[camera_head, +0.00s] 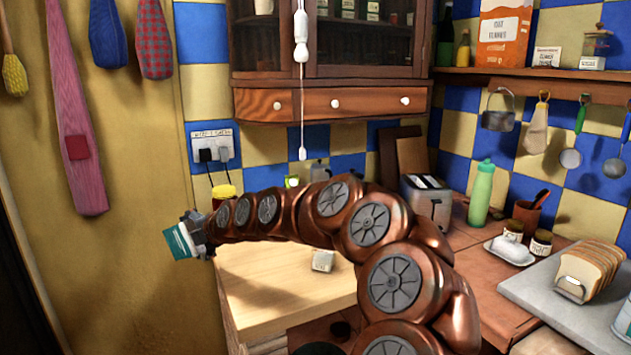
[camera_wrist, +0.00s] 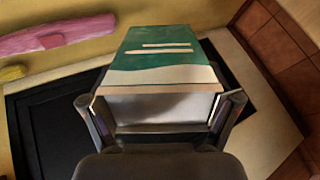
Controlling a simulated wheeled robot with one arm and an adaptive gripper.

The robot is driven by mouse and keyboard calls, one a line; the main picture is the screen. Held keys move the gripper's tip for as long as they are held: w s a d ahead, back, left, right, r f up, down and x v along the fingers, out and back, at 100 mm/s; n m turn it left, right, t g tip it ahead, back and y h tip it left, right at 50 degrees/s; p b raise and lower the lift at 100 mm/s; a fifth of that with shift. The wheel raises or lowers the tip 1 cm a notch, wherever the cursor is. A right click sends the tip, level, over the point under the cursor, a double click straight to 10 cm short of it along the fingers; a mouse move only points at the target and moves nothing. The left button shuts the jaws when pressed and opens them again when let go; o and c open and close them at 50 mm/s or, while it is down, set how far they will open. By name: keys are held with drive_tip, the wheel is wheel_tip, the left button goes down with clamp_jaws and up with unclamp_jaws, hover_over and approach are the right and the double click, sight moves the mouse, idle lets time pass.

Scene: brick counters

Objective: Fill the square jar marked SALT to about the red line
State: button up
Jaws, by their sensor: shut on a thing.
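My gripper (camera_head: 195,232) is at the left end of my outstretched arm in the head view, out past the left edge of the wooden counter. It is shut on a green and white carton (camera_head: 179,242), which looks tilted there. In the wrist view the carton (camera_wrist: 160,62) sits between the two fingers, with its green, pale-striped face and whitish near side showing.
A yellow-red jar (camera_head: 224,194) stands near the wall sockets. A toaster (camera_head: 426,200), green bottle (camera_head: 481,192) and sliced bread (camera_head: 590,268) are at the right. A pull cord (camera_head: 301,90) hangs above my arm. The worktop around the small jar is mostly bare.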

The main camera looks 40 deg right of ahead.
drive_tip(key=s+d+r+m+h, duration=0.1)
drive_tip(key=s+d+r, duration=0.2)
drive_tip(key=d, duration=0.7)
drive_tip(key=s+d+r+m+t+h, duration=0.1)
drive_tip(key=s+d+r, duration=0.2)
drive_tip(key=d, duration=0.7)
drive_tip(key=s+d+r+m+h, duration=0.1)
drive_tip(key=s+d+r, duration=0.2)
drive_tip(key=d, duration=0.7)
drive_tip(key=shift+s+d+t+h, duration=0.25)
drive_tip(key=shift+t+h, duration=0.05)
drive_tip(key=shift+h, duration=0.1)
drive_tip(key=shift+s+f+b, duration=0.1)
drive_tip(key=shift+s+b, duration=0.05)
drive_tip(key=shift+b, duration=0.4)
drive_tip(key=shift+r+t, duration=0.25)
drive_tip(key=shift+t, duration=0.15)
drive_tip(key=shift+s+f+b, duration=0.1)
drive_tip(key=shift+f+b, duration=0.15)
drive_tip(key=shift+b, duration=0.95)
drive_tip(key=shift+b, duration=1.1)
drive_tip(key=shift+b, duration=0.4)
